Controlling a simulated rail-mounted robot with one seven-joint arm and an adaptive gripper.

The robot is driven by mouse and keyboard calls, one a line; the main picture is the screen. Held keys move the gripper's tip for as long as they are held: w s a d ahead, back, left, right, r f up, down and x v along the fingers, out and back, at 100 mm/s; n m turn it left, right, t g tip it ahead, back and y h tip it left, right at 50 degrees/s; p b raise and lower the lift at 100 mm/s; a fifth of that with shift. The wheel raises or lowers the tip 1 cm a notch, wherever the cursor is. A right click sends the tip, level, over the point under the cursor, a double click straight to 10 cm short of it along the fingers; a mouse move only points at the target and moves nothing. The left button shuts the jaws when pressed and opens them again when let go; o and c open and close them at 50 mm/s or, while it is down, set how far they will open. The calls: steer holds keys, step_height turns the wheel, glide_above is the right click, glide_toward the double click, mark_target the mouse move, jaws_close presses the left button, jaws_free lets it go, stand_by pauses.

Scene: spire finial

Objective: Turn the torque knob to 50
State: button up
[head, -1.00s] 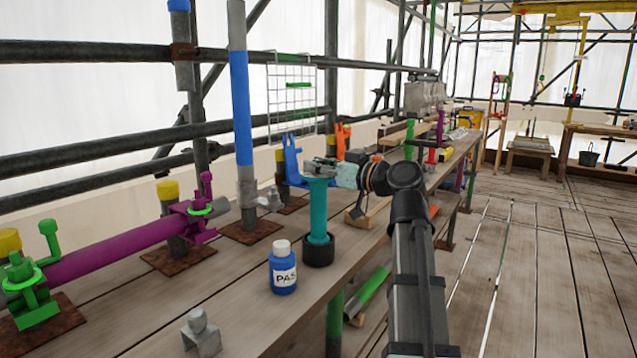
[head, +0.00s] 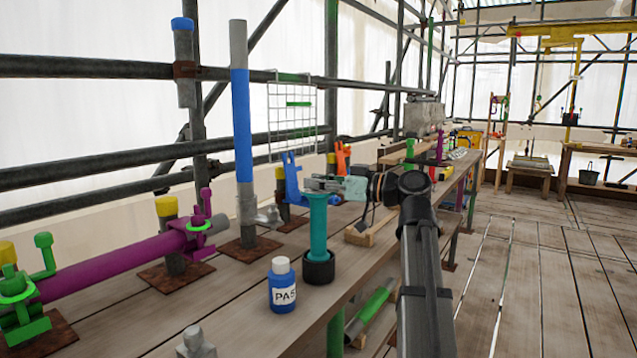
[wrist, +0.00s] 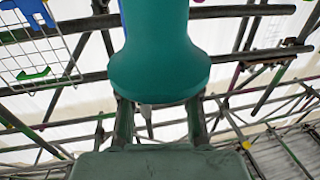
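A teal upright piece (head: 318,228) with a flared top stands in a round black base (head: 319,268) on the bench. No dial or number is readable on it, so I cannot tell whether it carries the torque knob. My gripper (head: 322,184) reaches in from the right, level with the flared top. In the wrist view the teal flared end (wrist: 160,72) is close in front of the camera and covers the fingertips. The two fingers (wrist: 160,112) stand apart and run behind it. I cannot tell whether they touch or hold it.
A blue bottle marked PAS (head: 283,287) stands close in front of the teal piece. A blue clamp-like part (head: 291,180) is just behind it. A purple tube with green clamps (head: 115,262) lies left. Scaffold pipes (head: 90,140) run behind the bench.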

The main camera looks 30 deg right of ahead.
steer(key=o, duration=0.4)
steer(key=shift+f, duration=0.1)
steer(key=v, duration=1.2)
